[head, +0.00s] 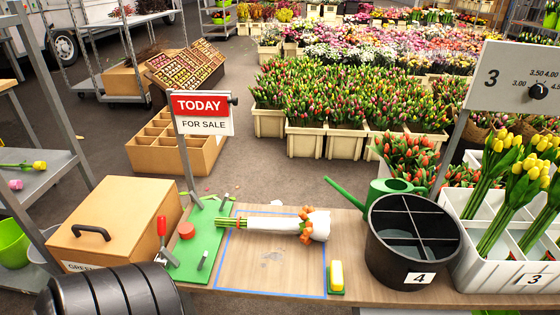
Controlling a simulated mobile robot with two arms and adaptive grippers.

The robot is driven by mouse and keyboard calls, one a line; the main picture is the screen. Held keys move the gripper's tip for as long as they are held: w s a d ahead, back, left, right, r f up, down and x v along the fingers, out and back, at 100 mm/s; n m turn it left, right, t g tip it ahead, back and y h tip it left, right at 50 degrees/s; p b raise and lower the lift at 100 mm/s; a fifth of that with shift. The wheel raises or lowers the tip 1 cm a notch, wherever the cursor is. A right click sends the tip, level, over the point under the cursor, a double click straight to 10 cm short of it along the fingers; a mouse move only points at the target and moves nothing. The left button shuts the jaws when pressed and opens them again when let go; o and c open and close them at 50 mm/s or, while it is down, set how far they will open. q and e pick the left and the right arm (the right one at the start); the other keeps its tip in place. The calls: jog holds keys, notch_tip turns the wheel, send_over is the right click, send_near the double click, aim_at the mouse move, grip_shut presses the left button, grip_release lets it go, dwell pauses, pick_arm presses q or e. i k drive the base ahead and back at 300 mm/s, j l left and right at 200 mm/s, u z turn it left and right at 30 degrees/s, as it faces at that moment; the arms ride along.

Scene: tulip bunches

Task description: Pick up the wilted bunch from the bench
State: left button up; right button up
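A bunch of orange tulips (304,226) in a white paper wrap lies on its side on the wooden bench (300,272). Its green stems point left onto a green mat (205,243), and its orange heads hang over the wrap at the right end. The wrapped part lies across a blue taped outline on the bench. Nothing holds the bunch. Neither of my grippers is in view.
Left of the bunch stand a wooden box (110,222) with a black handle and a sign (202,115) on a post.

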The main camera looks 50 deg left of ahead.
aim_at(313, 225)
jog(key=i+j+u, duration=0.15)
jog(key=u, duration=0.3)
jog(key=i+j+u, duration=0.1)
jog(key=u, duration=0.4)
jog(key=i+u, duration=0.25)
jog(key=u, duration=0.2)
